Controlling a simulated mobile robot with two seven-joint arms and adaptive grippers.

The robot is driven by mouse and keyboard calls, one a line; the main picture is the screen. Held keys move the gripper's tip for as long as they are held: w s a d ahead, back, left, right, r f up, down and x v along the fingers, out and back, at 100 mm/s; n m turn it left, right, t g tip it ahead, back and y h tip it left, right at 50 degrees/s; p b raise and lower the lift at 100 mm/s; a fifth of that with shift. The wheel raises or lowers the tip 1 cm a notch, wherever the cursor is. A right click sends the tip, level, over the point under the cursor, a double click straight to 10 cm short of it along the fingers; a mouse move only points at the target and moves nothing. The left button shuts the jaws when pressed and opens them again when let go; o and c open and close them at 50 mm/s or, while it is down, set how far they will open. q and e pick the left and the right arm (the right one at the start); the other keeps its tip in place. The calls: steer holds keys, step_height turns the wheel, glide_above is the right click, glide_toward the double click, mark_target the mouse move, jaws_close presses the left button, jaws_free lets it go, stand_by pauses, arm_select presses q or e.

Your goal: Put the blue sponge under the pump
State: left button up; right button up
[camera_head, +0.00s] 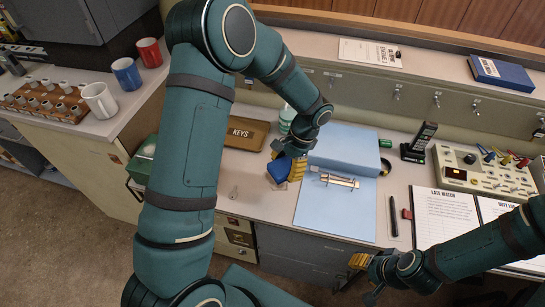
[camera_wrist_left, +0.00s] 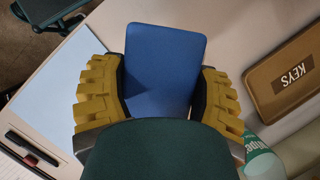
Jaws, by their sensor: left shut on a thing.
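The blue sponge (camera_head: 278,170) is held between the yellow fingers of my left gripper (camera_head: 289,167), above the desk in front of the key tray. In the left wrist view the sponge (camera_wrist_left: 165,65) shows as a flat blue block between both fingers of the left gripper (camera_wrist_left: 158,95). A white and teal bottle (camera_head: 287,114), likely the pump, stands behind my left gripper, partly hidden by my arm. Its labelled side (camera_wrist_left: 263,163) shows at the lower right of the left wrist view; its top is not clear. My right gripper (camera_head: 362,277) is near the desk's front edge; its opening is unclear.
A brown KEYS tray (camera_head: 247,134) lies left of the bottle. An open blue binder (camera_head: 338,211) lies right of the sponge. A radio (camera_head: 419,142), a console (camera_head: 482,173) and a log book (camera_head: 445,215) stand farther right. Bare desk (camera_head: 238,172) shows left of the sponge.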

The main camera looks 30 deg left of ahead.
arm_select(q)
steer(key=w+a+m+t+y, duration=0.25)
steer(key=w+m, duration=0.25)
steer(key=m, duration=0.4)
steer(key=shift+h, duration=0.35)
step_height(320, 180, down, 9)
steer(key=shift+f+b, duration=0.1)
steer(key=shift+b, duration=0.7)
steer(key=shift+s+f, duration=0.1)
steer(key=shift+f, duration=0.05)
steer(key=o, duration=1)
steer(key=shift+o, duration=0.2)
